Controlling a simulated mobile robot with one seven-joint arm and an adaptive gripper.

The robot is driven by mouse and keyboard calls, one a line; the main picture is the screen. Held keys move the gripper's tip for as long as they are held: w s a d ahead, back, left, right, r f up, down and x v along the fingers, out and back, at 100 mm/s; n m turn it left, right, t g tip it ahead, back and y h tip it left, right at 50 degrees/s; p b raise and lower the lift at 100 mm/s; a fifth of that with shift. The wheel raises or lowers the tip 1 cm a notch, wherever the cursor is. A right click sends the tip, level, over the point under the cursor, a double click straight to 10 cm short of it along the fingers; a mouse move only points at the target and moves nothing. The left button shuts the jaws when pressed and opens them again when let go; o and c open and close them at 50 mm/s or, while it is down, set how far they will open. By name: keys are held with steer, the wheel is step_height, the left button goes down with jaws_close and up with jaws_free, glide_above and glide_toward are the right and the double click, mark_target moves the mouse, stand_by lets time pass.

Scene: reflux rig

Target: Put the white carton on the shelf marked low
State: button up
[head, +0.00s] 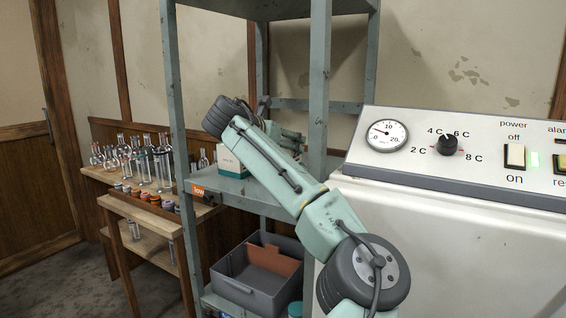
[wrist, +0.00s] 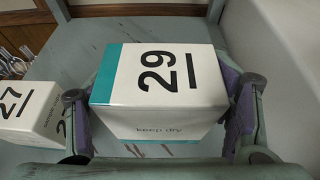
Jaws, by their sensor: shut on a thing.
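A white carton with a teal edge, marked 29 and "keep dry" (wrist: 158,82), sits between the two fingers of my gripper (wrist: 160,100) in the wrist view. My gripper is shut on it, one finger against each side. The grey-green shelf marked low (head: 232,190) has an orange label at its front left corner. Whether the held carton touches the shelf is unclear.
A second white carton marked 27 (wrist: 25,112) stands close to the left of the held one. Rack posts (head: 319,90) flank my arm. A grey bin (head: 258,285) sits below. Glassware (head: 150,160) stands on a wooden bench at left, a white control unit (head: 450,230) at right.

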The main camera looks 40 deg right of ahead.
steer(key=shift+f, duration=2.15)
steer(key=o, duration=1.3)
steer(key=shift+f, duration=0.15)
steer(key=shift+c, duration=0.2)
